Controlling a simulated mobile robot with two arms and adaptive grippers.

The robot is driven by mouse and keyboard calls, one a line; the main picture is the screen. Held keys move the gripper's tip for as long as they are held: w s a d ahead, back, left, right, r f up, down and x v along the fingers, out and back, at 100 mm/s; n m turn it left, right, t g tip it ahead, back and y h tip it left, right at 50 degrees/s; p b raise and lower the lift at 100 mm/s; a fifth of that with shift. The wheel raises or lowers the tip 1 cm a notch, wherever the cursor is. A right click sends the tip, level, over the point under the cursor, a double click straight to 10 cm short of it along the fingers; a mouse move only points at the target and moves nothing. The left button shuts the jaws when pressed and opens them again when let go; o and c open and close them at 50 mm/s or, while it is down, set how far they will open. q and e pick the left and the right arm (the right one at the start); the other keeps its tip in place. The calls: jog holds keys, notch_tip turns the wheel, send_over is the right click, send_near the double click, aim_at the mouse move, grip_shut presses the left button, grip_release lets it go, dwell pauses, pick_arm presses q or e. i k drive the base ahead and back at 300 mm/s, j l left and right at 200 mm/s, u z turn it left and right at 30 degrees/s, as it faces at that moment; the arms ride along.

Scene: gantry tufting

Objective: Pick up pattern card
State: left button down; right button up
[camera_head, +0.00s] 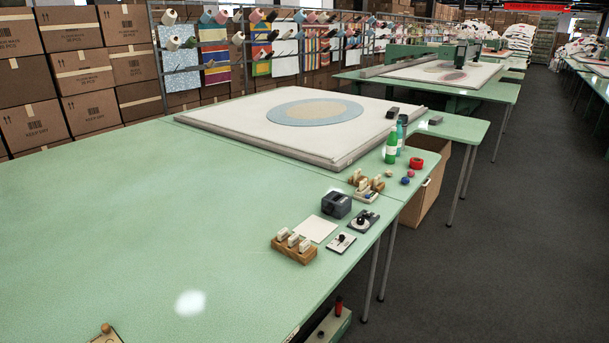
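A flat, cream, roughly square card (316,229), which looks like the pattern card, lies on the green table (150,220) near its right edge. A wooden block with several pale upright pieces (294,246) stands just in front of it. A small white plate with a dark knob (342,242) lies to its right. A dark blue-grey box (337,204) stands behind it. The card's top is uncovered. Neither of my grippers shows in this view.
A large framed panel with a round design (250,143) lies farther back. A green bottle (391,147), a red tape roll (417,163) and small balls stand near the right edge. The table's left and middle are clear. A wooden piece (106,333) sits at the front edge.

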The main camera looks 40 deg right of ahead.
aim_at(363, 184)
jog(key=z, duration=1.65)
jog(key=i+l, duration=0.1)
jog(key=u, duration=0.05)
